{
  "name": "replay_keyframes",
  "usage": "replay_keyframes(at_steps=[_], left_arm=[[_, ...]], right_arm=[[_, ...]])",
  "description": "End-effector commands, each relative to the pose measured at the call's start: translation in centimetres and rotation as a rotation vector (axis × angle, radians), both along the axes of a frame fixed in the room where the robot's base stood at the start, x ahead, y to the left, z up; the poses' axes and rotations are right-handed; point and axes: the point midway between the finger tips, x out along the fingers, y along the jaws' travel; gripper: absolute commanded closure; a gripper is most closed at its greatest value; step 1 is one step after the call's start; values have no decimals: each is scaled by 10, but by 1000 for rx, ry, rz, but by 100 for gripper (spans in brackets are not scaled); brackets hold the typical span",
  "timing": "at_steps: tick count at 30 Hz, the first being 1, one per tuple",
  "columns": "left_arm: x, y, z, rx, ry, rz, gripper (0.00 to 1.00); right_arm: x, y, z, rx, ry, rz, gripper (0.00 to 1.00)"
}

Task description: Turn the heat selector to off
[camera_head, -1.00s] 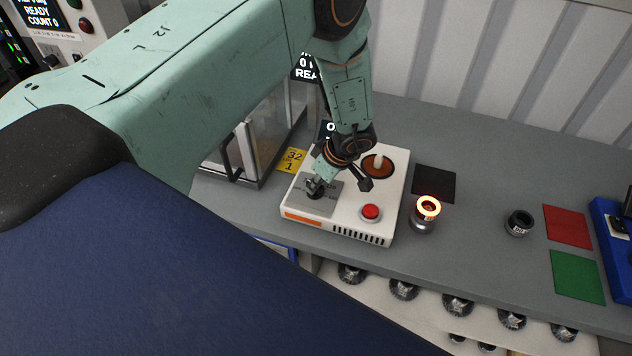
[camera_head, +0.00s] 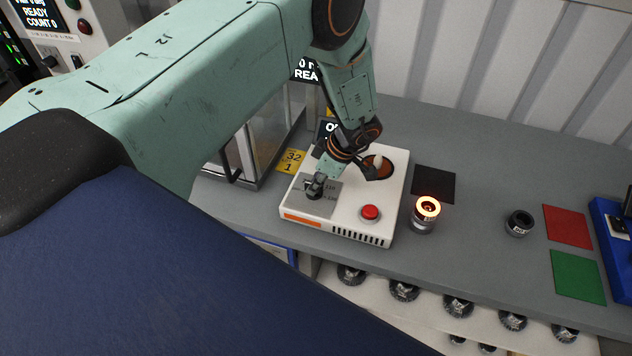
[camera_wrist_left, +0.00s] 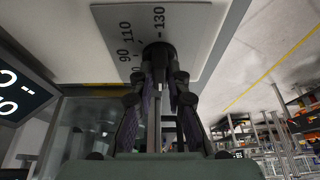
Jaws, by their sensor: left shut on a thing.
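The heat selector is a black knob (camera_wrist_left: 158,50) on a grey dial plate with printed numbers, including 90, 110 and 130, in the left wrist view. In the head view the dial plate (camera_head: 327,203) is on the left part of the white heater box (camera_head: 345,232). My left gripper (camera_head: 315,187) comes down onto the knob and is shut on it; its two fingers (camera_wrist_left: 160,72) flank the knob in the left wrist view. The knob's pointer direction is hidden by the fingers. My right gripper is not in view.
The box also has a red button (camera_head: 370,212) and a round brown-rimmed recess (camera_head: 384,172). A ring part with a glowing orange top (camera_head: 427,209) stands right of it. A dark ring (camera_head: 519,222), a red mat (camera_head: 568,226) and a green mat (camera_head: 577,277) lie further right.

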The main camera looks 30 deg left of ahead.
Motion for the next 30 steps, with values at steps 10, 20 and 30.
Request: replay_keyframes(at_steps=[10,20,30], left_arm=[[0,0,0,0,-1,1,62],[1,-1,3,0,-2,-1,62],[7,-22,56,1,-6,-1,62]], right_arm=[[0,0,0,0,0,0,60],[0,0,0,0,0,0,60],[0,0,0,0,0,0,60]])
